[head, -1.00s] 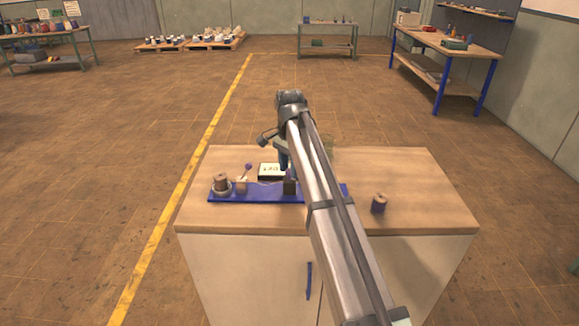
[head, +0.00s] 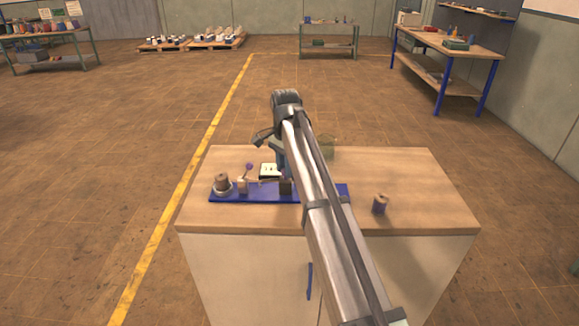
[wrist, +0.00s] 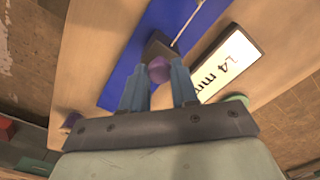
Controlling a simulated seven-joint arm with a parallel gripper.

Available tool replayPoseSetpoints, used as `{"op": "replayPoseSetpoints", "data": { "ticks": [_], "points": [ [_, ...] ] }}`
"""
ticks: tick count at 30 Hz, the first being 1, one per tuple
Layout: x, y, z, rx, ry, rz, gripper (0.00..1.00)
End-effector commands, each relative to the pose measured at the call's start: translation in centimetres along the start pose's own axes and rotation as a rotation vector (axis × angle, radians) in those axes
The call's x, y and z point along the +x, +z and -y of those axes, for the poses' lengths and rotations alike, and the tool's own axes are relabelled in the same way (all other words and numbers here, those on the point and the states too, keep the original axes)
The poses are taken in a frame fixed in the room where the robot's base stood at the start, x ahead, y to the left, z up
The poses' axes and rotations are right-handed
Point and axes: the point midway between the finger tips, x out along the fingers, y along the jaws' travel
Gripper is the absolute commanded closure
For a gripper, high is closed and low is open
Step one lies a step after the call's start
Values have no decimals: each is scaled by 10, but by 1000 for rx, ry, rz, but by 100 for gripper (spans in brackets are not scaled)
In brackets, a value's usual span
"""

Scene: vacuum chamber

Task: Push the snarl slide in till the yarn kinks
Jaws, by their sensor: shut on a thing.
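The snarl slide is a dark block (head: 286,187) on a blue base plate (head: 262,197); it also shows in the wrist view (wrist: 157,46). My gripper (wrist: 158,84) is shut on the slide's purple knob (wrist: 158,69), with a blue finger on either side. Pale yarn (wrist: 187,24) runs from the slide along the plate. In the head view it reaches toward a pale wooden post (head: 243,186) near a brown spool (head: 222,182) at the plate's left end. I cannot make out a kink. My arm hides part of the plate's right side.
A white display (wrist: 229,63) reading 14 mm lies beside the plate. A purple-tipped lever (head: 249,167) rises near the post. Another spool (head: 380,204) stands apart on the wooden top (head: 420,185) at right. The top's right side is mostly clear.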

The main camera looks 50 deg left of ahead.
Motion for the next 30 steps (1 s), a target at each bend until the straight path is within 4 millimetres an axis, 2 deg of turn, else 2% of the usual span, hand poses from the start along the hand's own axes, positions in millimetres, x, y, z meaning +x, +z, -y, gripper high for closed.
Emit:
{"op": "replayPoseSetpoints", "data": {
  "ticks": [4,5,12,23,26,30],
  "points": [
    [0,-1,0,1,-1,0,100],
    [0,-1,0,1,-1,0,69],
    [0,-1,0,0,-1,0,46],
    [-6,-1,0,0,-1,-1,46],
    [-17,-1,0,0,-1,-1,46],
    [-41,-1,1,0,-3,-1,46]
  ]
}}
